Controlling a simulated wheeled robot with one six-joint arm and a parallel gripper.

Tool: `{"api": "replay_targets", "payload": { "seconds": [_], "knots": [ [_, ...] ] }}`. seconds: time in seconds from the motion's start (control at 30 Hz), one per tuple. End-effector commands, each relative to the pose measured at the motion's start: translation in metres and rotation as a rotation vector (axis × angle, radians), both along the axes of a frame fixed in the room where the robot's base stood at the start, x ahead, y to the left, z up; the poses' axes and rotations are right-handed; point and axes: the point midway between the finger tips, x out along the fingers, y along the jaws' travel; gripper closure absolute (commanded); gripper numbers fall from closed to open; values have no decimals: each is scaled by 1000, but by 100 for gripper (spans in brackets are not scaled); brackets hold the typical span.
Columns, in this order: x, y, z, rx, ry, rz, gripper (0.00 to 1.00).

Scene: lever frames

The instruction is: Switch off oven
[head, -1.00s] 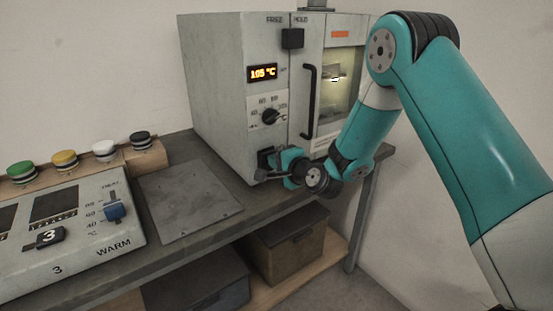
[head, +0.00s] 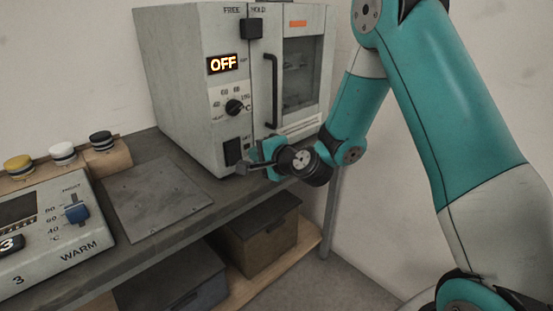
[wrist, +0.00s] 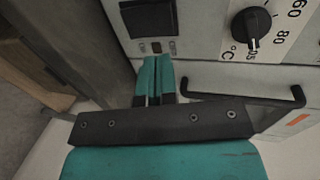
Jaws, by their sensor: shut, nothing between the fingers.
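The grey oven (head: 187,85) stands on the bench, and its display (head: 223,64) reads OFF. Its window (head: 301,78) is dark and the door looks closed. A black rocker switch (head: 233,152) sits low on the front panel; it also shows in the wrist view (wrist: 148,18). The black dial (head: 234,107) is above the switch and shows in the wrist view (wrist: 252,28). My gripper (head: 243,168) is in front of the lower panel, just below the switch. In the wrist view my gripper (wrist: 154,62) has its teal fingers together with nothing between them. I cannot tell whether it touches the panel.
The black door handle (head: 271,92) sticks out right of the dial. A flat metal plate (head: 155,200) lies on the bench left of the oven. A control box (head: 50,225) with a blue slider stands further left. Boxes (head: 258,232) sit on the shelf below.

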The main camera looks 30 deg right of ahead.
Motion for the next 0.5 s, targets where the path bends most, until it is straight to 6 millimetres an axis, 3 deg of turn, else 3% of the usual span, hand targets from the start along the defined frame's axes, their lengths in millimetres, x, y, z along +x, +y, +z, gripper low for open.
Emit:
{"api": "replay_targets", "payload": {
  "seconds": [0.2, 0.5],
  "knots": [
    [-39, -15, 17, -1, -1, -6, 100],
    [-58, -20, 28, -1, 1, -3, 100]
  ]
}}
